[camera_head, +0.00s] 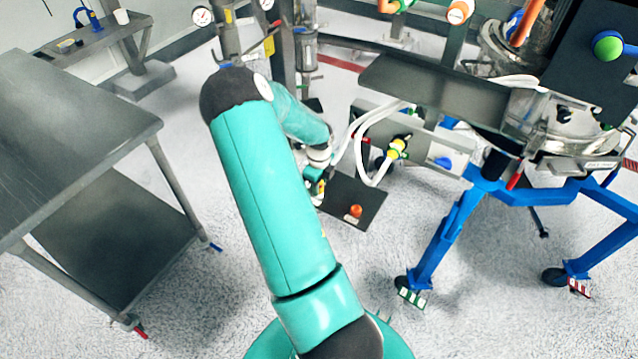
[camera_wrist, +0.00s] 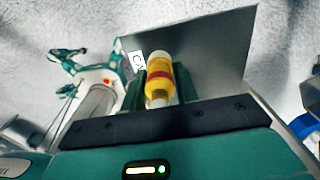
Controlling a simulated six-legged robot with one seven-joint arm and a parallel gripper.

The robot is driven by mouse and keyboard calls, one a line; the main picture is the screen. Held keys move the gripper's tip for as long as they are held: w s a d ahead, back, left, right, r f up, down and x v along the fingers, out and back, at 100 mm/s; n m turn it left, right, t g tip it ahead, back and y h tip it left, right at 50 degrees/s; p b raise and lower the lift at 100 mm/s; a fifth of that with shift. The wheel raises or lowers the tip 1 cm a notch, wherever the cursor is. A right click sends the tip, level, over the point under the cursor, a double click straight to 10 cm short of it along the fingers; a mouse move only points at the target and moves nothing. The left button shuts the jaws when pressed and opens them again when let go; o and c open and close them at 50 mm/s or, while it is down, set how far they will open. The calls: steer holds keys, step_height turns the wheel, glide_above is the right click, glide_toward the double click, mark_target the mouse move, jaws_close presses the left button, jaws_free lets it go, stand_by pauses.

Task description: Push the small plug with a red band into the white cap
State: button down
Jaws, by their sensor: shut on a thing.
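My gripper (camera_wrist: 159,80) is shut on a small yellow plug with a red band (camera_wrist: 159,90) in the wrist view. The plug sits between the two green fingers, and its pale end shows at the top. In the head view my gripper (camera_head: 316,184) is small, partly behind my arm, at the left edge of a dark plate (camera_head: 340,193). The plug cannot be made out there. I cannot pick out the white cap with certainty in either view.
An orange-red knob (camera_head: 355,211) stands on the dark plate. White hoses (camera_head: 362,150) and a yellow fitting (camera_head: 398,147) are just right of my gripper, on a metal box. A blue-legged machine (camera_head: 450,220) stands right; a grey metal table (camera_head: 75,130) stands left.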

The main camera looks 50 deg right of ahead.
steer(key=c, duration=1)
jaws_free()
step_height(320, 180, up, 14)
steer(key=shift+w+f, duration=0.1)
